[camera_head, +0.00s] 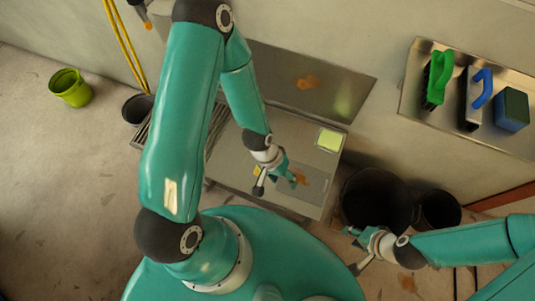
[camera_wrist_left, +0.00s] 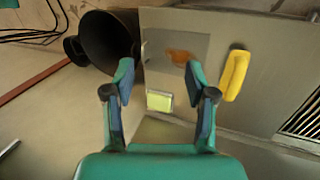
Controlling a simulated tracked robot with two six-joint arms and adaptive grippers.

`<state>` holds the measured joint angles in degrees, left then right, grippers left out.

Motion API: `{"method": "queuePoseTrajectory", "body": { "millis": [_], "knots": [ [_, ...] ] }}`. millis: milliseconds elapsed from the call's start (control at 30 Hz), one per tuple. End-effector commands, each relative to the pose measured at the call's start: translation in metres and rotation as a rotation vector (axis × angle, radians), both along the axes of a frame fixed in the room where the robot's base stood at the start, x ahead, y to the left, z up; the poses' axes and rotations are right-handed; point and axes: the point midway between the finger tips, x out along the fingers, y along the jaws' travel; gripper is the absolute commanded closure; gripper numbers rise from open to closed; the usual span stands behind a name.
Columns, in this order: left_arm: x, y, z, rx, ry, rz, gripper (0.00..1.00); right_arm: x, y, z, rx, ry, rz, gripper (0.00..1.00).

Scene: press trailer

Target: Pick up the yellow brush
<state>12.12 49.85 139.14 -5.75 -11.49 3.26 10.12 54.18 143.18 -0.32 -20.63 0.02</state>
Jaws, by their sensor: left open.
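The yellow brush (camera_wrist_left: 235,73) lies on the grey work surface in the left wrist view, to the right of my left gripper (camera_wrist_left: 161,72) and outside its fingers. In the head view only a small yellow part of it (camera_head: 256,170) shows beside my left gripper (camera_head: 276,186); the rest is hidden behind the gripper. My left gripper is open, above the surface, with nothing between its fingers. My right gripper (camera_head: 352,251) is at the lower right of the head view, its fingers spread and empty, apart from the brush.
A yellow-green pad (camera_head: 329,140) lies on the grey table (camera_head: 312,206). Black bins (camera_head: 377,200) stand right of it. A metal shelf (camera_head: 415,108) holds a green brush (camera_head: 438,77), a blue-handled tool (camera_head: 480,90) and a blue-green block (camera_head: 512,110). A green bucket (camera_head: 70,88) stands left.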

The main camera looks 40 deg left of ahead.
Motion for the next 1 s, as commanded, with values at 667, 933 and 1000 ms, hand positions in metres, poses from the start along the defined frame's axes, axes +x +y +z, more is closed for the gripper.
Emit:
{"method": "queuePoseTrajectory", "body": {
  "millis": [667, 933, 1000],
  "knots": [
    [0.112, 0.142, -0.055, 0.347, 0.061, 0.095, 0.44, 0.0, 0.0, -0.187, 0.0, 0.001, 0.0, 0.6],
    [0.111, 0.146, -0.094, 0.359, 0.07, 0.098, 0.44, 0.0, 0.0, -0.198, 0.0, 0.0, 0.0, 0.6],
    [0.111, 0.146, -0.11, 0.358, 0.069, 0.097, 0.44, 0.0, 0.0, -0.202, 0.0, 0.0, 0.0, 0.6]
  ]
}}
